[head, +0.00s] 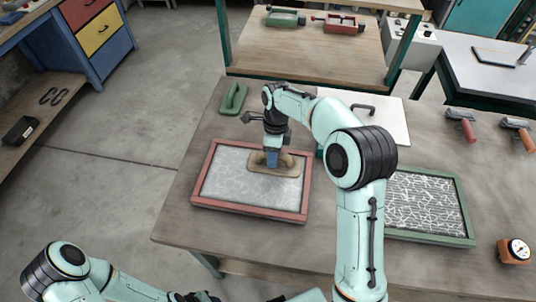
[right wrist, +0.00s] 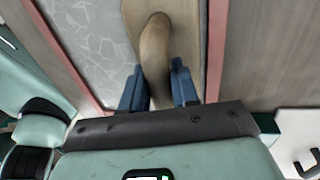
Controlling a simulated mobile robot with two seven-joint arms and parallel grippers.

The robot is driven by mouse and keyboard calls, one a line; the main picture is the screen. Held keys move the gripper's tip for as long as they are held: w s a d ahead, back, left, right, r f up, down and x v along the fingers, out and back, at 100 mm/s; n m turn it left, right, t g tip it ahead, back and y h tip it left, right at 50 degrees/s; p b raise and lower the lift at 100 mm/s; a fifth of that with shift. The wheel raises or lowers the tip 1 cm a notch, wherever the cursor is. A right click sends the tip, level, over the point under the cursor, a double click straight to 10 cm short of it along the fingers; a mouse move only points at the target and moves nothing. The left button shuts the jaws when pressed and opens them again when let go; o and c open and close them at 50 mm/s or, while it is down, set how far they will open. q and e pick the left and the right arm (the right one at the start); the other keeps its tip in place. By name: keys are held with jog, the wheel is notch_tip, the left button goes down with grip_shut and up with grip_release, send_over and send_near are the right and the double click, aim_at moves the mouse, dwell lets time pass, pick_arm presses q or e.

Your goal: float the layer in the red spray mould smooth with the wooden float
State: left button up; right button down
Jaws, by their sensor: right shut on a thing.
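The red spray mould (head: 248,211) lies flat on the workbench, left of my right arm. The layer (head: 228,182) in it is pale grey, with faint web-like strands over much of it. The wooden float (head: 289,168) is at the mould's far right part, over the layer and near the rim; I cannot tell whether it touches the layer. My right gripper (head: 272,155) is shut on the float's handle (right wrist: 154,45), with its blue fingers on both sides. The layer under the float is hidden. My left gripper (head: 195,297) is only partly in view at the bottom edge.
A green mould (head: 447,239) with bold white strands lies to the right, partly behind my arm. A green tool (head: 233,98) lies beyond the red mould. A dial gauge (head: 516,251) and two hand tools (head: 461,124) are on the right. Bench left of the red mould is clear.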

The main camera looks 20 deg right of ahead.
pick_arm(q)
jog(key=shift+s+f, duration=0.1)
jog(key=shift+s, duration=0.05)
pick_arm(e)
jog(key=shift+s+d, duration=0.3)
jog(key=r+p, duration=0.2)
jog(key=r, duration=0.3)
jog(key=shift+w, duration=0.2)
jog(key=shift+r+p, duration=0.55)
jog(key=shift+r, duration=0.3)
jog(key=shift+s+a+r, duration=0.1)
jog(key=shift+s+r, duration=0.1)
jog(key=shift+r, duration=0.1)
pick_arm(q)
jog(key=w+r, duration=0.4)
jog(key=shift+w+r+t, duration=0.2)
jog(key=shift+t, duration=0.1)
pick_arm(e)
jog(key=shift+s, duration=0.15)
